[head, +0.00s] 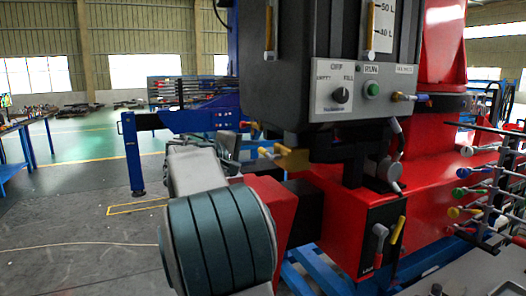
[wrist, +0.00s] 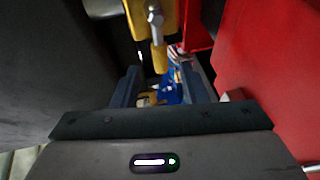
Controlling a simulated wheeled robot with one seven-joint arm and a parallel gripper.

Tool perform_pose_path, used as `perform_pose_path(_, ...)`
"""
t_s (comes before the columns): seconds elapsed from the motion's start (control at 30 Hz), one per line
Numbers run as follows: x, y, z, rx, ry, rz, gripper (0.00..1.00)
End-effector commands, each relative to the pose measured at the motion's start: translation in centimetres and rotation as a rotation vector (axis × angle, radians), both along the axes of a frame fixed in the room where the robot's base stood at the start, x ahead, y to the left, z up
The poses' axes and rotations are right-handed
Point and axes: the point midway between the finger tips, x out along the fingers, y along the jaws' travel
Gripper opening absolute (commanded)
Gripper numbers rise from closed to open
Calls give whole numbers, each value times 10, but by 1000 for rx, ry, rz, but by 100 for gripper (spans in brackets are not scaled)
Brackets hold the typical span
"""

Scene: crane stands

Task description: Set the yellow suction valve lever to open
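The yellow suction valve (head: 291,158) sits under the black tank in the head view, with a short yellow lever (head: 266,152) pointing left. In the wrist view, the yellow lever (wrist: 158,54) hangs down from a yellow body (wrist: 139,14) beside a bright metal bolt. My gripper (wrist: 160,74) is open, and the lever's free end shows between its two dark fingertips. I cannot tell whether either finger touches it. In the head view, my own arm mostly hides the gripper.
The black control box (head: 345,95) with its knob and green button overhangs the valve. A red housing (head: 440,195) stands at right, and a second yellow lever (head: 397,231) is lower down. A rack of coloured knobs (head: 470,190) is far right. Open floor lies at left.

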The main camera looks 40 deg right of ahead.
Motion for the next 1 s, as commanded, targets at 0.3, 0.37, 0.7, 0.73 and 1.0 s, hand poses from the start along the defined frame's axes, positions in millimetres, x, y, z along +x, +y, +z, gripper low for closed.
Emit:
perform_pose_path(0.3,8,-51,-9,1,1,-2,40)
perform_pose_path(0.37,8,-55,-10,1,1,-2,40)
perform_pose_path(0.7,9,-60,-11,2,-1,0,40)
perform_pose_path(0.73,9,-60,-11,2,-1,0,40)
perform_pose_path(1.0,9,-60,-11,2,0,0,0)
